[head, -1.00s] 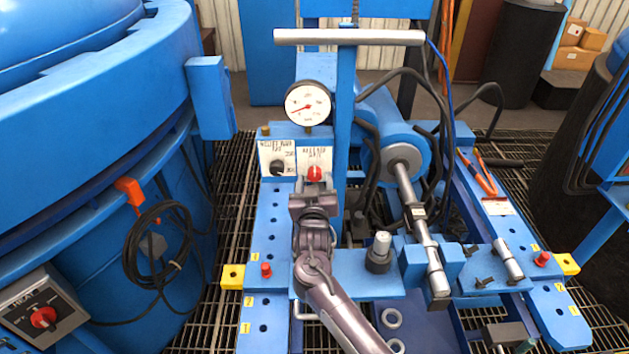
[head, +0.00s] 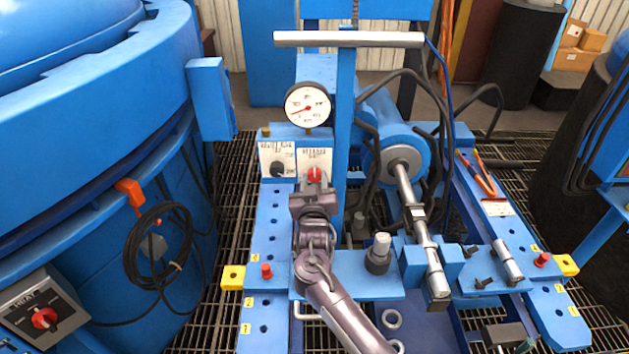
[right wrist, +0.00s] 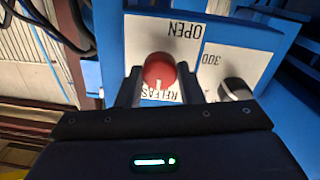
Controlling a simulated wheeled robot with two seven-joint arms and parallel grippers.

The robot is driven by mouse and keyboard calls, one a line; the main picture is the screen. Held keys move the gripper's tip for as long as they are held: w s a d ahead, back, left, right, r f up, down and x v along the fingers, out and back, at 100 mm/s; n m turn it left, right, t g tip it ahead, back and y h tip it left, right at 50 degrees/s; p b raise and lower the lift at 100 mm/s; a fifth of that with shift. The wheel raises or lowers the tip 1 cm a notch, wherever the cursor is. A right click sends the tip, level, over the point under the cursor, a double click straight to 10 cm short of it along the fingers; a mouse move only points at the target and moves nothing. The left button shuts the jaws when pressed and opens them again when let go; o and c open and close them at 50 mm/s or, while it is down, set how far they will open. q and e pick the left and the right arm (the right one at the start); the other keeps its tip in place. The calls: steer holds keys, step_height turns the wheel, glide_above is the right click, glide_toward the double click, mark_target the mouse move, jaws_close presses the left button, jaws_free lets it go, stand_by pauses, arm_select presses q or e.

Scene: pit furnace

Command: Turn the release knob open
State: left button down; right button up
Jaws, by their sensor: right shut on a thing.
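The release knob (head: 314,175) is a small red knob on a white labelled plate, on the blue block below the gauge. In the right wrist view the red knob (right wrist: 159,72) shows a white mark at its lower edge, with the printed words "OPEN" and "RELEAS" beside it. My right gripper (head: 314,184) reaches up to the plate from below. In the right wrist view its two dark fingers (right wrist: 159,85) stand on either side of the knob, shut on it. My left gripper is in neither view.
A black knob (head: 278,169) on its own white plate (head: 266,153) sits just left of the release knob. The pressure gauge (head: 308,104) is above. A blue post with a grey T-bar (head: 349,39) rises close on the right. A large blue furnace (head: 90,130) fills the left.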

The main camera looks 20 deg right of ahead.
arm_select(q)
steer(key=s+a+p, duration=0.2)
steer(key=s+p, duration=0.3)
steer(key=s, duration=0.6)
arm_select(e)
steer(key=n, duration=0.7)
steer(key=shift+r, duration=0.1)
steer(key=shift+n+p, duration=0.45)
steer(key=shift+n, duration=0.55)
steer(key=n+p, duration=0.2)
steer(key=n, duration=0.2)
steer(key=shift+n, duration=0.4)
steer(key=n+p, duration=0.1)
steer(key=n, duration=0.2)
steer(key=shift+n+y, duration=0.3)
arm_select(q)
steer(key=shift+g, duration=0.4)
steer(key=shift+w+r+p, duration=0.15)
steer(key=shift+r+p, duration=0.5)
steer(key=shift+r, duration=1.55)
arm_select(e)
steer(key=shift+n, duration=1.6)
steer(key=shift+f+n+t, duration=0.2)
steer(key=shift+n+t, duration=0.1)
steer(key=o, duration=1)
steer(key=shift+c, duration=0.2)
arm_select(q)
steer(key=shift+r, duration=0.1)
arm_select(e)
steer(key=shift+s, duration=0.1)
